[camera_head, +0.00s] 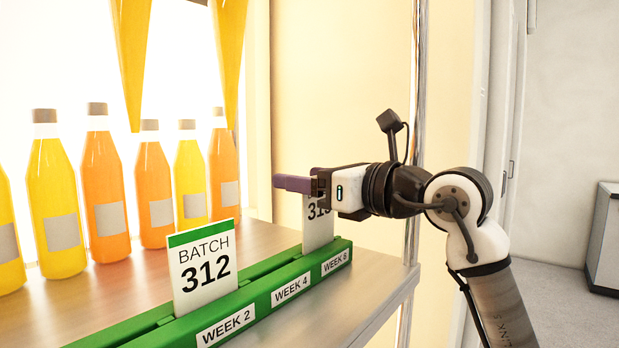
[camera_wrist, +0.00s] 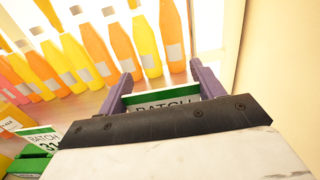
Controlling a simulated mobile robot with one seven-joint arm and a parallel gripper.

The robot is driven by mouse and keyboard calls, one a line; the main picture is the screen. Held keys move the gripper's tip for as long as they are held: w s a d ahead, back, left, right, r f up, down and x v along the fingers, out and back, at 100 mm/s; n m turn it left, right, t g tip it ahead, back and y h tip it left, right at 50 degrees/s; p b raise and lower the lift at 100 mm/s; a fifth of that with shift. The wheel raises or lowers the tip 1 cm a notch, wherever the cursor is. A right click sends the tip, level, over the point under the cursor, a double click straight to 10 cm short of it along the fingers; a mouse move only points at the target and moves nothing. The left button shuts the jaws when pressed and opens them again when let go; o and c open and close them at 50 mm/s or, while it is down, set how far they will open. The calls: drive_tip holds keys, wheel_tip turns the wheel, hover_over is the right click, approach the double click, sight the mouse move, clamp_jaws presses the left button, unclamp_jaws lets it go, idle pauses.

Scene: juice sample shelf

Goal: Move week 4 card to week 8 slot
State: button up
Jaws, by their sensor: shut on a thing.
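My gripper (camera_head: 300,184) reaches in from the right over the week 8 end of the green holder (camera_head: 170,332). It is shut on a white card (camera_head: 318,229) with "31" showing and its last digit partly covered. In the wrist view the card's green "BATCH" top (camera_wrist: 165,96) lies between the two purple fingers (camera_wrist: 162,80). The card stands upright at the week 8 label (camera_head: 336,262), its lower edge at the holder's slot; I cannot tell how deep it sits. No card stands behind the week 4 label (camera_head: 290,289).
A batch 312 card (camera_head: 204,270) stands at the week 2 label (camera_head: 226,326). Several juice bottles (camera_head: 107,190) line the shelf (camera_head: 140,268) behind the holder. A metal post (camera_head: 413,150) rises at the shelf's right corner, close to my arm.

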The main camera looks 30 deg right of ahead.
drive_tip(key=shift+f+b, duration=0.95)
drive_tip(key=shift+f, duration=0.15)
idle(0.4)
drive_tip(key=o, duration=1.3)
drive_tip(key=b+v, duration=0.2)
drive_tip(key=v, duration=1.2)
